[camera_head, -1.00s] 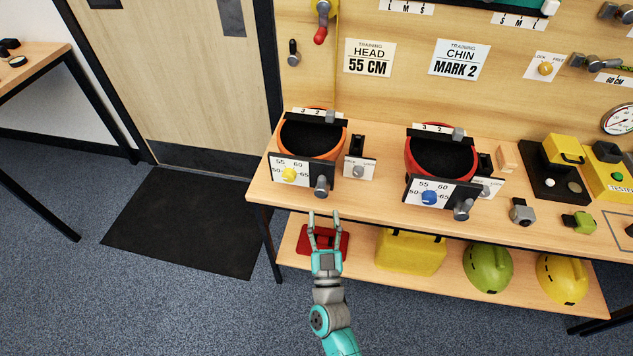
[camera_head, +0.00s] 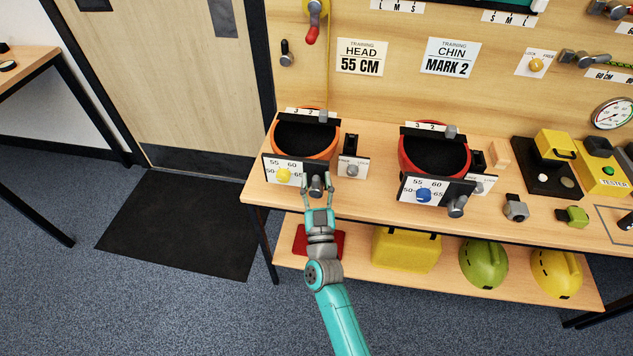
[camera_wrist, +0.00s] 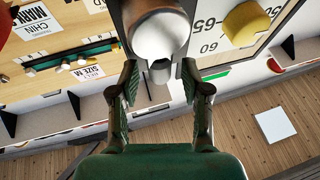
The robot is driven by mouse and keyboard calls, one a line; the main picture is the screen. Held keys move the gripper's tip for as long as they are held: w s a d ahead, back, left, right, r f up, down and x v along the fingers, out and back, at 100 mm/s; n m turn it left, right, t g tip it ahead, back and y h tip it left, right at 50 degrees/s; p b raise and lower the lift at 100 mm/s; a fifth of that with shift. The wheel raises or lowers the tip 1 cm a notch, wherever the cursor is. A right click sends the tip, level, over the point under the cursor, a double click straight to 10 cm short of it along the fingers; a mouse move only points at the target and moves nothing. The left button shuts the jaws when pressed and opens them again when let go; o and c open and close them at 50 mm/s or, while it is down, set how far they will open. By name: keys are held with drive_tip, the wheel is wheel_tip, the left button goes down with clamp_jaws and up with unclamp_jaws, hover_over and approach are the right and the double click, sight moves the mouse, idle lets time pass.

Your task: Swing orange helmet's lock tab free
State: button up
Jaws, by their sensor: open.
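The orange helmet (camera_head: 332,147) sits upside down at the left of the bench, its dark inside facing up. On its front is a white dial plate (camera_head: 270,172) with a yellow knob (camera_head: 283,175). A grey cylindrical part (camera_head: 316,187) sticks out at the plate's right end. To its right is a small white plate with a grey knob (camera_head: 352,170); its lettering is too small to read surely. My gripper (camera_head: 317,192) is open, its fingers either side of the grey cylindrical part. In the wrist view the cylinder (camera_wrist: 158,35) stands between and beyond the fingertips; contact is unclear.
A red helmet (camera_head: 404,158) with a blue knob (camera_head: 424,195) stands to the right. A lower shelf holds a yellow case (camera_head: 405,250), a green helmet (camera_head: 484,263) and a yellow helmet (camera_head: 556,273). The floor in front is clear.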

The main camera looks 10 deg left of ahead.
clamp_jaws()
drive_tip(key=shift+d+m, duration=0.1)
drive_tip(key=shift+m, duration=0.2)
drive_tip(key=m+h, duration=0.1)
drive_tip(key=d+m+t+h, duration=0.1)
drive_tip(key=m, duration=0.1)
drive_tip(key=shift+f+m, duration=0.1)
drive_tip(key=shift+m, duration=0.2)
drive_tip(key=shift+s+d+f+m+g+h, duration=0.1)
drive_tip(key=shift+d+f+m+g+h, duration=0.35)
drive_tip(key=shift+m+h, duration=1.9)
drive_tip(key=shift+w+d+f+m+g+h, duration=0.15)
drive_tip(key=shift+d+f+m+h, duration=0.75)
drive_tip(key=shift+m, duration=2.6)
drive_tip(key=shift+s+d+f+m+g+h, duration=0.15)
drive_tip(key=shift+d+f+m+g+h, duration=0.25)
drive_tip(key=shift+m+h, duration=2)
drive_tip(key=shift+d+m+y, duration=0.1)
drive_tip(key=shift+m+y, duration=0.25)
drive_tip(key=shift+m, duration=0.3)
drive_tip(key=shift+f, duration=0.1)
